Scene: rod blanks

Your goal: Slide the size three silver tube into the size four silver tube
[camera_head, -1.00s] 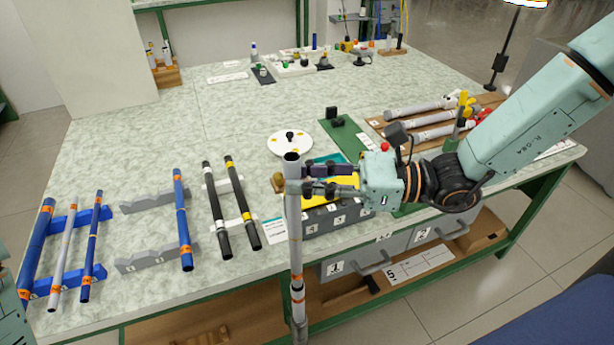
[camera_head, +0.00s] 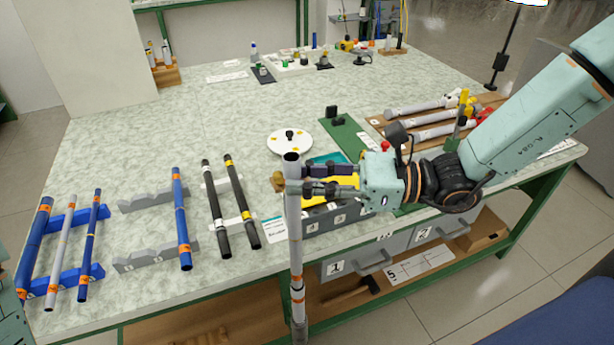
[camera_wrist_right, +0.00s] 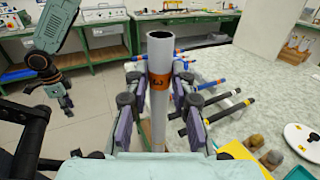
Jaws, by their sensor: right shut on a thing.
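A silver tube (camera_head: 294,225) stands upright in front of the table edge. In the right wrist view its open top and an orange band marked 3 (camera_wrist_right: 158,81) show. My right gripper (camera_head: 296,188) is shut on this tube near its top; its fingers lie on either side of it in the wrist view (camera_wrist_right: 160,115). Lower down, two orange bands show close together, with a grey tube part (camera_head: 299,328) below them. I cannot tell whether that is a second tube around the first. My left gripper (camera_wrist_right: 65,100) seems to show small at the wrist view's left; its jaws are unclear.
Blue racks (camera_head: 65,284) at left hold blue and silver tubes. Grey racks (camera_head: 158,260) hold a blue tube; black tubes (camera_head: 215,210) lie beside them. A white disc (camera_head: 290,143) and a grey box (camera_head: 338,213) are near my right gripper. The table's middle is clear.

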